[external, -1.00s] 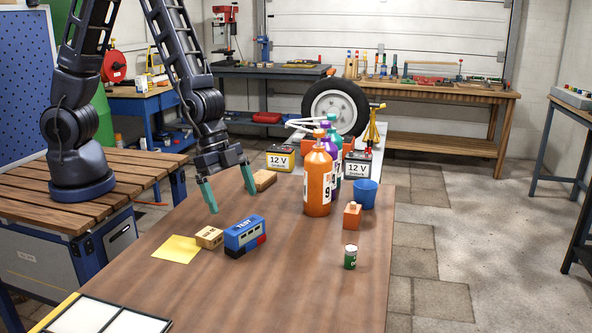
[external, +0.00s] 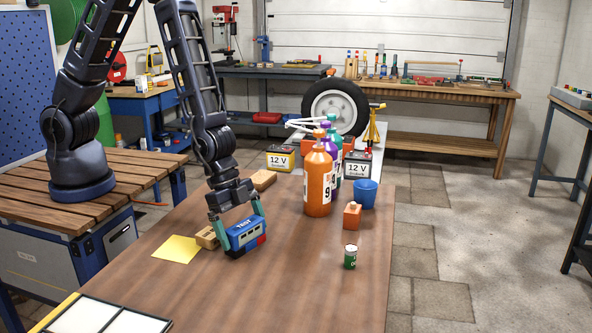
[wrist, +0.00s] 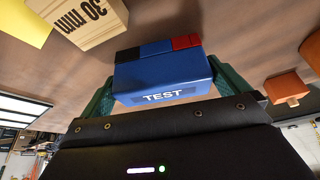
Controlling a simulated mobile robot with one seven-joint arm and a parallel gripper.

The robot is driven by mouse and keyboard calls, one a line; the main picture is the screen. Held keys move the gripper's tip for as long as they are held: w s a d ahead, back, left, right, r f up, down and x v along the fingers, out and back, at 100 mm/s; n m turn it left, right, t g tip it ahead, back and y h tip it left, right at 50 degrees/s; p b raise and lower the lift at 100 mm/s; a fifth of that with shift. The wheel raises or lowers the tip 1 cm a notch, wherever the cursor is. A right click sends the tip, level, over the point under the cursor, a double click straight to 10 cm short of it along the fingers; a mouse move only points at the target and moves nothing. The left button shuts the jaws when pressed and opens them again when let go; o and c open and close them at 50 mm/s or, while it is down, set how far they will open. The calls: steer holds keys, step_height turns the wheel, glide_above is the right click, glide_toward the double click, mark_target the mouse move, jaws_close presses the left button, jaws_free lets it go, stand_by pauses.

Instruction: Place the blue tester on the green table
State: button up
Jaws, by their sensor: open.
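The blue tester (external: 245,237), a blue box marked TEST with black and red parts at its base, stands on the brown wooden table (external: 285,265). My gripper (external: 240,230) is open, with its green fingers lowered on either side of the tester. In the wrist view the tester (wrist: 160,80) lies between the two fingers (wrist: 165,95). I cannot tell whether the fingers touch it. No table with a clearly green top shows in these frames.
A wooden block marked 30 mm (wrist: 85,20) stands close beside the tester. A yellow sheet (external: 176,249) lies to the left. Orange bottle (external: 317,185), orange block (external: 352,216), blue cup (external: 365,194) and green can (external: 350,258) stand to the right. The table's front middle is clear.

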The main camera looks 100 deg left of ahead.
steer(key=shift+x, duration=0.8)
steer(key=shift+c, duration=0.4)
steer(key=c, duration=0.7)
steer(key=shift+c, duration=0.2)
steer(key=shift+w, duration=0.1)
